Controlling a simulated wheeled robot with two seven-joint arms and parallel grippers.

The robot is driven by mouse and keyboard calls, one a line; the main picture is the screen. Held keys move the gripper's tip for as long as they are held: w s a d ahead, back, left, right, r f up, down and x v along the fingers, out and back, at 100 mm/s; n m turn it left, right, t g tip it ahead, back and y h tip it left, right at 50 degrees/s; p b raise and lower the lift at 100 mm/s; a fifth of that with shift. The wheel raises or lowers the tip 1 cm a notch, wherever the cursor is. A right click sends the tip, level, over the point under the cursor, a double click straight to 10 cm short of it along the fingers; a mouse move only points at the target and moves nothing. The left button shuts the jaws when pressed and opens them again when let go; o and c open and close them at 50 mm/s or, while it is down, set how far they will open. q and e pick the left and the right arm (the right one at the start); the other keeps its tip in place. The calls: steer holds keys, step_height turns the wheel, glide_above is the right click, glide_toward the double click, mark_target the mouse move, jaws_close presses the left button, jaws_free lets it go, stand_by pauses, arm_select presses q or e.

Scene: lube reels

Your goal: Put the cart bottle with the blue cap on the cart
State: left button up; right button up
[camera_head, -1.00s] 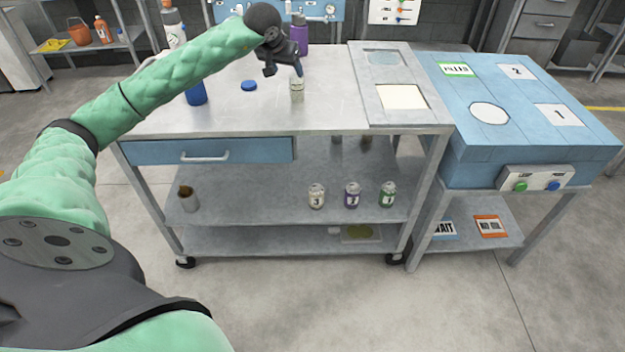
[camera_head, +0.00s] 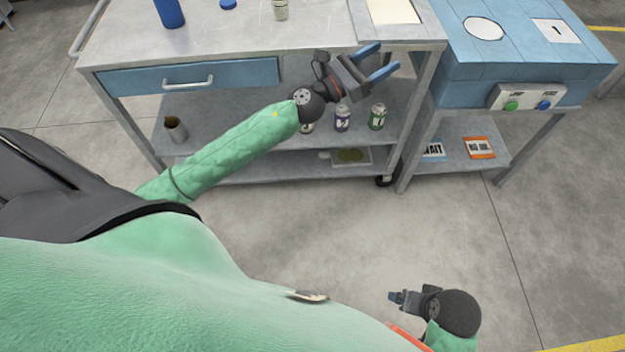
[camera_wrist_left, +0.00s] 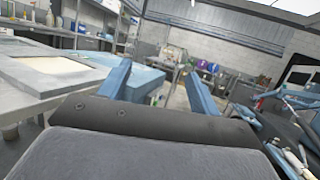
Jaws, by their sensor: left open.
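The cart (camera_head: 130,43) stands ahead with a pale top. On its top are a blue bottle (camera_head: 170,13), cut off by the top edge, a flat blue cap (camera_head: 228,4) lying on the surface, and a small clear bottle (camera_head: 281,10) with a pale label. I cannot tell which is the task's bottle. My left gripper (camera_head: 378,62) is open and empty, in front of the cart's right front side and pointing right; its blue fingers show in the left wrist view (camera_wrist_left: 160,85). My right gripper (camera_head: 393,297) is low at the bottom right; its jaws are too small to judge.
A blue drawer (camera_head: 230,73) is shut under the cart top. Small numbered cans (camera_head: 342,118) and a brown-rimmed cup (camera_head: 175,129) stand on the shelf below. A blue bench (camera_head: 475,72) with a button box (camera_head: 526,97) stands right of the cart. The floor in front is clear.

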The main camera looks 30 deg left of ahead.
arm_select(q)
steer(key=s+a+f+n+g+y, duration=0.2)
steer(key=s+f+n+y, duration=0.45)
steer(key=f+n, duration=0.6)
steer(key=s+a+f+n+g+y, duration=0.25)
steer(key=s+f+n+y, duration=0.45)
steer(key=n, duration=1)
steer(key=s+d+f+n+g, duration=0.2)
steer(key=s+f+n+g, duration=0.1)
steer(key=s, duration=0.5)
steer(key=s+d+f+n+g+h, duration=0.1)
steer(key=s+d+f+n+g, duration=0.1)
steer(key=s+f+n+g, duration=0.2)
steer(key=s+d+f+n+g+h, duration=0.1)
steer(key=s+d+f+n+g, duration=0.1)
steer(key=s, duration=0.9)
steer(key=shift+s+d+f+n+g, duration=0.35)
steer(key=shift+d+f+n+g, duration=0.05)
steer(key=shift+f+n+g, duration=0.45)
